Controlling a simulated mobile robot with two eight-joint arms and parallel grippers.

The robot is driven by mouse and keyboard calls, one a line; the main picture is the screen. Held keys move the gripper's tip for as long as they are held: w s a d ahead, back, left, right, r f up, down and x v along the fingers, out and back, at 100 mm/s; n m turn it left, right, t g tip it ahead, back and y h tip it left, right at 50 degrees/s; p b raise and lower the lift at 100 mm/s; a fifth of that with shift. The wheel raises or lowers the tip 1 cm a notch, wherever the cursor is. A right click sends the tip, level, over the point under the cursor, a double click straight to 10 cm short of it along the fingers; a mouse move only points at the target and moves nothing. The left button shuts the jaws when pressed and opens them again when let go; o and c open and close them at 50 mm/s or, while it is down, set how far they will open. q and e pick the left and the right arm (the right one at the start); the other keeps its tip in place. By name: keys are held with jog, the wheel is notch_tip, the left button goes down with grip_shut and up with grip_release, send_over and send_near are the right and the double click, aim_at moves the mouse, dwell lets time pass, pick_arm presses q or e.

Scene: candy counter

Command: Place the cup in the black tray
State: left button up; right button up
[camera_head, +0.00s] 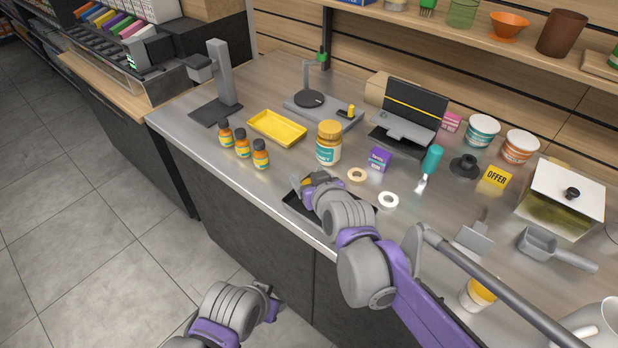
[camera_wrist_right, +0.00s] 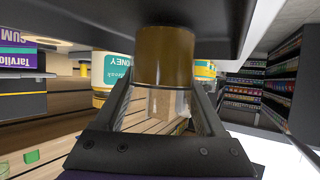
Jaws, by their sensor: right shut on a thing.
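The black tray (camera_head: 290,202) lies at the counter's front edge in the head view, partly hidden by my right arm. My right gripper (camera_head: 308,184) is over it, shut on a small cup. In the right wrist view, which looks upside down, the cup (camera_wrist_right: 163,58) has an amber part and a clear part between the fingers. Its amber end is against or very close to a dark surface; I cannot tell if they touch. My left gripper (camera_head: 268,300) hangs low over the floor in front of the counter; its opening is unclear.
A honey jar (camera_head: 328,143), a yellow tray (camera_head: 277,128) and several small orange bottles (camera_head: 242,144) stand left of and behind the black tray. Tape rolls (camera_head: 388,200) and a purple box (camera_head: 379,159) are close to its right. A steel scoop (camera_head: 550,248) lies farther right.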

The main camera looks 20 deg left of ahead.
jog(key=shift+f, duration=0.1)
jog(key=shift+f, duration=0.15)
jog(key=o, duration=1.4)
jog(key=shift+r, duration=0.25)
jog(key=p+v, duration=0.1)
jog(key=v, duration=1.1)
jog(key=shift+f, duration=0.2)
